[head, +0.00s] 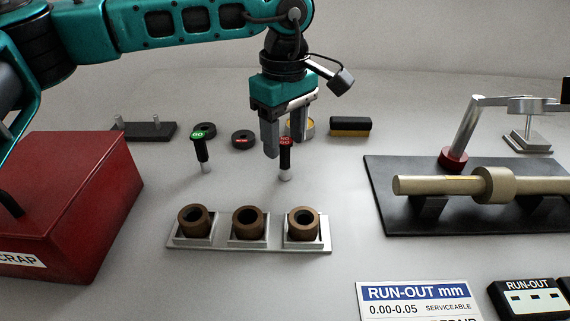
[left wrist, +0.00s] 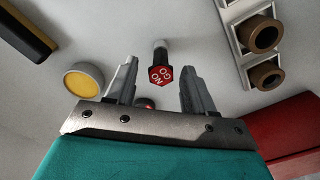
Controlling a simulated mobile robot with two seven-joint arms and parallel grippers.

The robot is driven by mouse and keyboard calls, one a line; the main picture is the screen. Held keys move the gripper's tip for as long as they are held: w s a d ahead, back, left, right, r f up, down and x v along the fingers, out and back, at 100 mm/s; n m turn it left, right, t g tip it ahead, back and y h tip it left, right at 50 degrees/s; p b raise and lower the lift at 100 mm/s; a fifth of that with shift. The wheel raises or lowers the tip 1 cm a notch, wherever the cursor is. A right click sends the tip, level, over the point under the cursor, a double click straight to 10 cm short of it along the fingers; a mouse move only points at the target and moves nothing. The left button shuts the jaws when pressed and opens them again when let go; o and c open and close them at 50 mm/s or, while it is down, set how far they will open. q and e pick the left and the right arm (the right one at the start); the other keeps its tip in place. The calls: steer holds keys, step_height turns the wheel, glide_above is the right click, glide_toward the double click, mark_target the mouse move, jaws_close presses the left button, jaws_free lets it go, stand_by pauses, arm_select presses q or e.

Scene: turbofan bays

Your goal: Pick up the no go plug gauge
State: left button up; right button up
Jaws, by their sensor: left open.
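The no go plug gauge (head: 285,160) stands upright on the table, with a red hexagonal top marked NO GO, a black handle and a pale lower end. Its red top also shows in the left wrist view (left wrist: 160,76), between and a little beyond the fingertips. My left gripper (head: 284,150) is open and points down just above and around the gauge's height; the exact gap is hard to tell. The green-topped go gauge (head: 201,151) stands to the left. My right gripper is not in view.
A tray with several brown bushings (head: 249,246) lies in front. A red scrap bin (head: 75,195) stands left. A shaft on a black stand (head: 400,215) is right. Black rings (head: 243,139), a yellow-topped tin (left wrist: 84,80) and a black-and-yellow block (head: 350,127) lie behind.

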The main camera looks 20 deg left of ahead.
mark_target(285, 166)
arm_select(q)
step_height(285, 166, down, 5)
steer(key=shift+s+f+b, duration=0.1)
steer(key=shift+b, duration=0.2)
steer(key=shift+c, duration=0.4)
jaws_close()
